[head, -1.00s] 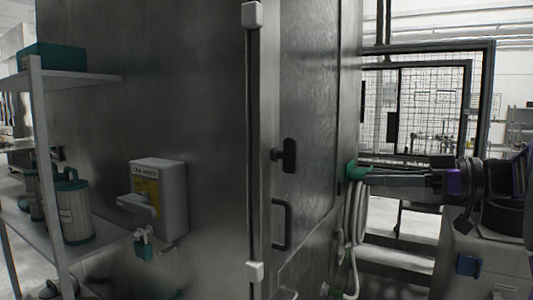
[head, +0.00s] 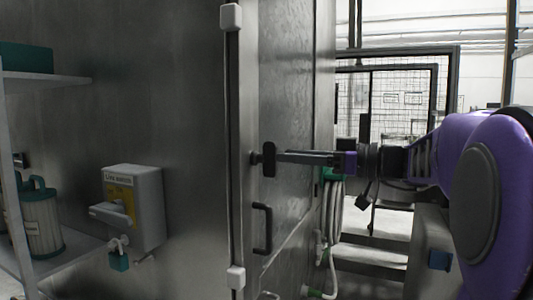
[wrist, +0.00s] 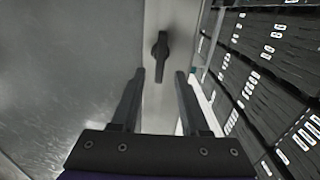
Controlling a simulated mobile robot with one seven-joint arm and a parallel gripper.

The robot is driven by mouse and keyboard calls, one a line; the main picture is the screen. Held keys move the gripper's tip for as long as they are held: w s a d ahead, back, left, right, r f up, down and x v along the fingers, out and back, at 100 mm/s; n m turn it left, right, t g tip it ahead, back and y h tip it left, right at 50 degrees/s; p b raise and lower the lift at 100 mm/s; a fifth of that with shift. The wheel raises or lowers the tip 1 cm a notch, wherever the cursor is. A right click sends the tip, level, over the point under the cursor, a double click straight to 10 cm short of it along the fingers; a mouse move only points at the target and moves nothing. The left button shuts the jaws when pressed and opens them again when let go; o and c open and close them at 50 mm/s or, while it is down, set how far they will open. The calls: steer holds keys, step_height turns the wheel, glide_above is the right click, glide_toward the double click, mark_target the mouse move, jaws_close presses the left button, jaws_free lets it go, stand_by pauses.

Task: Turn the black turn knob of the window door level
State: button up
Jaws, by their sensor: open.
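The black turn knob (head: 269,159) sits on the steel door (head: 288,90), above a black pull handle (head: 262,229). Its grip stands upright in the head view. In the wrist view the knob (wrist: 160,58) lies ahead, between the lines of my two fingers, its long grip pointing down the picture towards me. My gripper (head: 282,157) reaches in from the right at knob height, its tips close to the knob. In the wrist view my gripper (wrist: 160,74) is open and empty, one finger on each side. Whether the tips touch the knob is not clear.
A grey switch box (head: 134,207) with a lever and padlock is on the steel wall to the left. A shelf (head: 45,268) with canisters stands far left. A coiled hose (head: 334,225) hangs right of the door, below my arm. A mesh fence (head: 395,100) is behind.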

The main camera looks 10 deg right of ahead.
mark_target(271, 176)
steer(key=shift+x, duration=2.7)
jaws_close()
